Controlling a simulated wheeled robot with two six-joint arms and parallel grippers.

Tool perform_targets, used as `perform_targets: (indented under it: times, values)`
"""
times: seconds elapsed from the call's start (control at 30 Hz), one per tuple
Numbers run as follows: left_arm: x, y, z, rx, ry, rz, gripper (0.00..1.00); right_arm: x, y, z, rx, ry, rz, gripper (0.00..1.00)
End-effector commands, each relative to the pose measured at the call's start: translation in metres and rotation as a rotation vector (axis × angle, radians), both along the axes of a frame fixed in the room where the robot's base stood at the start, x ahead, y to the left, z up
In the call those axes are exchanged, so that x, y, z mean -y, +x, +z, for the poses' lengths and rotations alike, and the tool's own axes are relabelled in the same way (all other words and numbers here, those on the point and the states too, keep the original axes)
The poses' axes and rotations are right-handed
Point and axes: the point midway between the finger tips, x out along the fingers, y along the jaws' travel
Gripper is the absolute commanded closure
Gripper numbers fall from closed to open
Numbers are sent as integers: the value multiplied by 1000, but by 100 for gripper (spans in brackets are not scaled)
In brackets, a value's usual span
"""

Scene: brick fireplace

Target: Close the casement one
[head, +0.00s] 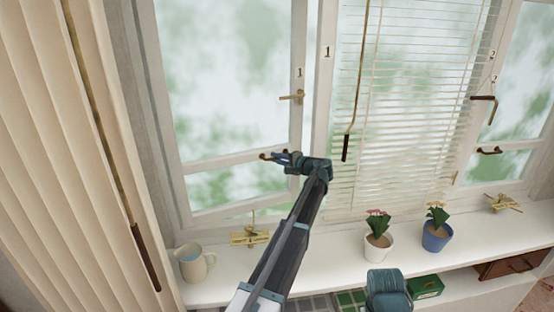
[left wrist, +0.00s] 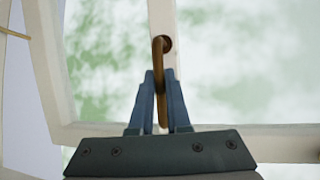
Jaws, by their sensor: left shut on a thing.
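Casement one (head: 299,125) is the white-framed window at the left, marked 1. It stands ajar: its bottom rail slants away from the fixed frame and a wedge of outside shows below. A brass catch handle (head: 291,96) sits on its right stile. A bronze pull (left wrist: 158,62) is fixed on its crossbar. My left gripper (head: 277,157) is at this pull, and its two fingers (left wrist: 160,100) are closed around it in the left wrist view. A dark teal part low in the head view seems to be my right gripper (head: 386,290); its fingers cannot be made out.
A jug (head: 195,263), a brass stay (head: 250,236) and two potted plants (head: 378,246) (head: 437,236) stand on the sill (head: 330,262). A curtain (head: 60,150) hangs at the left.

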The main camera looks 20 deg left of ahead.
Motion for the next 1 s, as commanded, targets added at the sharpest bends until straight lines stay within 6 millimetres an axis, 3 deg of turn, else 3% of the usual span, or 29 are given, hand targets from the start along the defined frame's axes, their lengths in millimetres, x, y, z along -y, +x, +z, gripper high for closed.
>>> perform_targets:
  times: [0.17,0.4,0.57,1.0]
  values:
    - [4,-8,-1,0,-2,-13,100,0,0,0,0,0,0,50]
    - [31,-65,-1,0,-3,-150,100,0,0,0,0,0,0,50]
    - [42,-89,-1,0,-2,-226,100,0,0,0,0,0,0,50]
    - [48,-96,-2,-1,-5,-255,100,0,0,-1,0,0,0,50]
